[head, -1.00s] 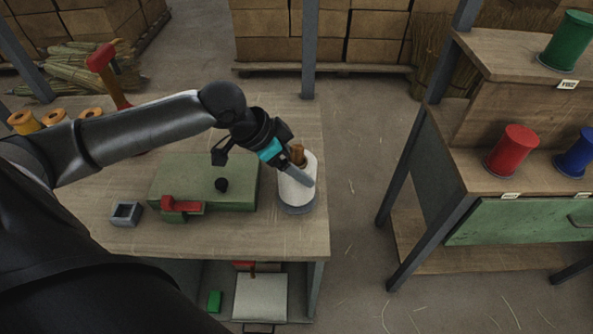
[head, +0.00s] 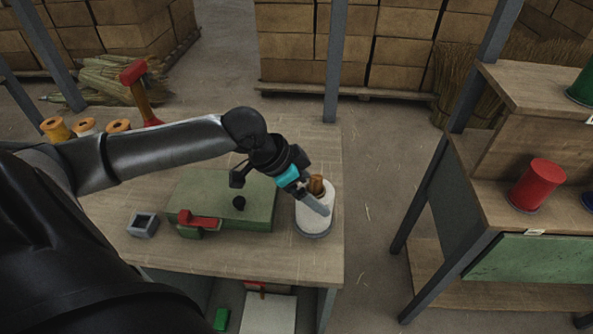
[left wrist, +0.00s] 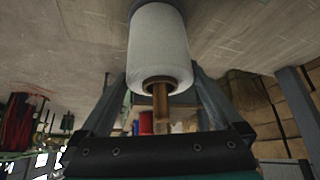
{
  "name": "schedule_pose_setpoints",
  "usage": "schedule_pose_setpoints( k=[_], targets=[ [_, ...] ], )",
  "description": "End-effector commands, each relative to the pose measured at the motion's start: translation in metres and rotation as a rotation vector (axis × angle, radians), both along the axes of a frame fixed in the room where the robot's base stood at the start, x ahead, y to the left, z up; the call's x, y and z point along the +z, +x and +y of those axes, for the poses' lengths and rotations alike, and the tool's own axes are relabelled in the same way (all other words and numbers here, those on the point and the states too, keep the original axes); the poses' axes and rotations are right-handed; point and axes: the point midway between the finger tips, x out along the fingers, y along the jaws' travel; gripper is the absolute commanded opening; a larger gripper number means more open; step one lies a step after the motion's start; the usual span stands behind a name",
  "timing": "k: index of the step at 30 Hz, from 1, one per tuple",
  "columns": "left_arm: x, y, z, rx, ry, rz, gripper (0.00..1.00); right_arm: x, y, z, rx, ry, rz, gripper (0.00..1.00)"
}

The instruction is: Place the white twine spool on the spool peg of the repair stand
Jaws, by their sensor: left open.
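The white twine spool (head: 314,216) stands upright at the right end of the workbench, on a grey round base (head: 313,234). A wooden peg (head: 316,184) sticks up out of its top, and the spool sits around it. In the left wrist view the white spool (left wrist: 158,45) shows at the top, with the wooden peg (left wrist: 160,103) coming out of its dark centre hole. My left gripper (head: 318,200) is open at the spool's top, with a finger on either side in the wrist view (left wrist: 160,88). Contact cannot be told. My right gripper is not in view.
A small grey box (head: 143,224), orange-topped spools (head: 57,130) and a red-headed tool (head: 138,85) are farther left. A shelf with a red spool (head: 538,185) stands right, across a floor gap.

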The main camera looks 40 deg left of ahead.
Motion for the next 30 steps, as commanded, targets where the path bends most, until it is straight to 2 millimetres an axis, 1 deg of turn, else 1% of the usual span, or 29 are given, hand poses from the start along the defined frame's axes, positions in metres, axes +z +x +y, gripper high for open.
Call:
schedule_pose_setpoints(
  k=[1, 4, 11, 15, 22, 24, 30],
  targets=[
    [0.008, -0.003, 0.003, 0.0, 0.004, 0.0, 1.0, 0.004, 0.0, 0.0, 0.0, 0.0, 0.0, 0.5],
    [0.021, -0.01, 0.007, -0.003, 0.006, 0.001, 1.0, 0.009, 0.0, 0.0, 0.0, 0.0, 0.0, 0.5],
    [0.046, -0.024, 0.017, -0.003, 0.006, 0.004, 1.0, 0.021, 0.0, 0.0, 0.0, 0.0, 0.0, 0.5],
    [0.055, -0.029, 0.023, 0.003, 0.007, 0.005, 1.0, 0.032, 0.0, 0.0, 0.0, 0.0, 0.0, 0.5],
    [0.071, -0.036, 0.025, -0.004, 0.004, 0.005, 1.0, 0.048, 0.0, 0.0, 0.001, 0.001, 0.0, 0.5],
    [0.076, -0.038, 0.027, 0.001, 0.002, 0.004, 1.0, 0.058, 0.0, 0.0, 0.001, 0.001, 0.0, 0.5],
    [0.086, -0.043, 0.032, 0.002, 0.005, 0.003, 1.0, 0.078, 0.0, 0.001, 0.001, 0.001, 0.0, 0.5]
  ],
)
